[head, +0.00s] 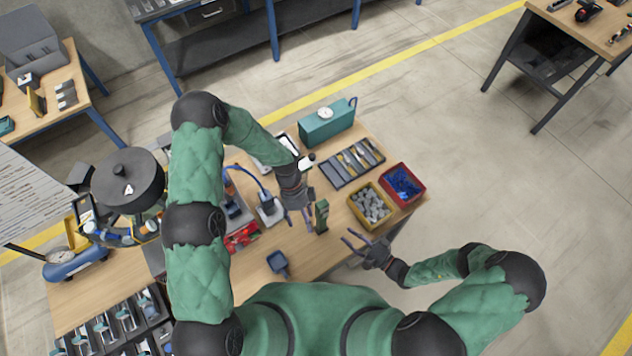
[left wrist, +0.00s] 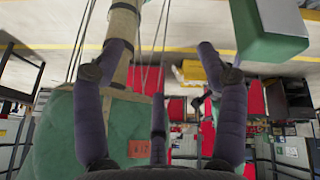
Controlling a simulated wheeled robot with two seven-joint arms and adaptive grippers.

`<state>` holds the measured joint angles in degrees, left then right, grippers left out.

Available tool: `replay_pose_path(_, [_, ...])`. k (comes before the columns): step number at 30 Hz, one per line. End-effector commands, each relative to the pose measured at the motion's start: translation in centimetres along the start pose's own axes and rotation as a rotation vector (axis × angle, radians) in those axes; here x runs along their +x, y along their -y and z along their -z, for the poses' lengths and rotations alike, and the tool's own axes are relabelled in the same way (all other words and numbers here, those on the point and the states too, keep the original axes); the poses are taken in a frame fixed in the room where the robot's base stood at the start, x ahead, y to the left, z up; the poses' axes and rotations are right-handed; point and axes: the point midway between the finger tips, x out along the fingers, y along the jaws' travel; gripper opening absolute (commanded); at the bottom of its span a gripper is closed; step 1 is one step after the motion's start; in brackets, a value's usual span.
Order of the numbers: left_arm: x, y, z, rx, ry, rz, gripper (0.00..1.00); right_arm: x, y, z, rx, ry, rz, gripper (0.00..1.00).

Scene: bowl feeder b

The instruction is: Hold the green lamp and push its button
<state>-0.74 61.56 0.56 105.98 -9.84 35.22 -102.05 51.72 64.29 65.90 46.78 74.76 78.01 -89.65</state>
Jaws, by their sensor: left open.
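The green lamp (head: 321,216) looks like a small dark green block standing upright on the wooden workbench (head: 318,252). Its button is too small to make out. My left gripper (head: 299,222) is open, just left of the lamp, with a small gap seen from above. In the left wrist view the dark fingers of my left gripper (left wrist: 160,60) are spread, and I see nothing clearly held between them. My right gripper (head: 351,237) is right of and nearer than the lamp, by the bench's front edge. Its fingers are apart and empty.
A yellow bin (head: 352,208) of grey parts and a red bin (head: 418,191) of blue parts stand to the right. A tool tray (head: 340,180) and a teal box (head: 326,127) are behind. A blue object (head: 278,262) lies in front. Cabled devices (head: 268,209) crowd the left.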

Motion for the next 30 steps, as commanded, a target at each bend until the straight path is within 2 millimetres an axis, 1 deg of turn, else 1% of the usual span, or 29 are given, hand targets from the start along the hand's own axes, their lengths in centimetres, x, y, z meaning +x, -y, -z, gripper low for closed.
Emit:
replay_pose_path(3, [-1.2,1.0,-0.1,0.215,0.016,-0.050,0.73,0.0,0.0,0.0,0.000,0.000,0.000,0.39])
replay_pose_path(6, [-2.5,2.0,-0.1,0.383,0.024,-0.083,0.73,0.0,0.0,0.0,0.000,0.000,0.000,0.39])
replay_pose_path(8, [-4.0,3.5,0.1,0.465,0.032,-0.077,0.73,0.0,0.0,0.0,0.000,0.000,0.000,0.39])
replay_pose_path(9, [-5.1,4.7,0.4,0.498,0.038,-0.057,0.73,0.0,0.0,0.0,0.000,0.000,0.000,0.39])
replay_pose_path(12, [-7.0,6.8,1.1,0.518,0.046,-0.006,0.73,0.0,0.0,0.0,0.000,0.000,0.000,0.39])
replay_pose_path(15, [-8.2,8.2,1.6,0.526,0.051,0.029,0.73,0.0,0.0,0.0,0.000,0.000,0.000,0.39])
replay_pose_path(17, [-8.6,8.6,1.8,0.528,0.052,0.042,0.73,0.0,0.0,0.0,0.000,0.000,0.000,0.39])
replay_pose_path(20, [-8.5,9.0,1.9,0.530,0.053,0.051,0.73,0.0,0.0,0.0,0.000,0.000,0.000,0.39])
replay_pose_path(23, [-7.7,9.0,1.9,0.530,0.052,0.050,0.73,0.0,0.0,0.0,0.000,0.000,0.000,0.39])
replay_pose_path(30, [-3.9,9.2,1.7,0.529,0.052,0.050,0.73,0.0,0.0,0.0,0.000,0.000,0.000,0.39])
